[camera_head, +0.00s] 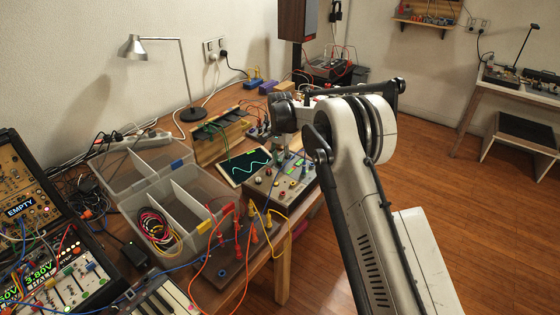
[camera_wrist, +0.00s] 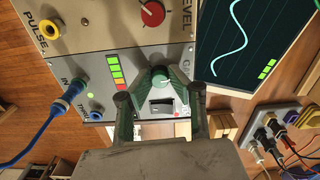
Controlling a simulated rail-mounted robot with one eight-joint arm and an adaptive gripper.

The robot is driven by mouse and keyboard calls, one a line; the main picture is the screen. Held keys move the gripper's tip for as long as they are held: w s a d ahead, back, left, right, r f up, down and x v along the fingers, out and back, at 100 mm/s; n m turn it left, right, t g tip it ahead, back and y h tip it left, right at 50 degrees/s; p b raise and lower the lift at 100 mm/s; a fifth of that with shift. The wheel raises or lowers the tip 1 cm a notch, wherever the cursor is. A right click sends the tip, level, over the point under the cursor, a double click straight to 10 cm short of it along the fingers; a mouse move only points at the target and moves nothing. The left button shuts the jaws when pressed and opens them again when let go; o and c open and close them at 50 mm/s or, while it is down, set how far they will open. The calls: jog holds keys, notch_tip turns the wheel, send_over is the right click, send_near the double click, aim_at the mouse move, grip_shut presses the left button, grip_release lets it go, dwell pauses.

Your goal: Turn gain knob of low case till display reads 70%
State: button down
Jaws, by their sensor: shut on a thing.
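The low case (camera_head: 262,189) is a grey panelled box near the table's front edge, below my arm. My gripper (camera_wrist: 157,86) is shut on this knob, one finger on each side. A short bar of green, yellow and orange-red segments (camera_wrist: 117,73) lies left of the knob. No percentage reading is legible in either view. In the head view, my gripper's fingertips and the knob are hard to make out.
A screen with a wave (camera_head: 246,166) stands behind the case. A clear divided bin (camera_head: 172,182) and patch cables crowd the left.

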aim_at(280, 160)
jog(key=n+b, duration=0.1)
jog(key=n, duration=0.1)
jog(key=shift+f+n+b, duration=0.1)
jog(key=shift+n+b, duration=0.2)
jog(key=shift+b, duration=0.1)
jog(key=shift+n+b, duration=0.7)
jog(key=shift+n, duration=0.8)
jog(key=c, duration=1.6)
grip_release()
jog(key=shift+r, duration=0.25)
notch_tip(280, 160, up, 12)
jog(key=shift+f, duration=0.1)
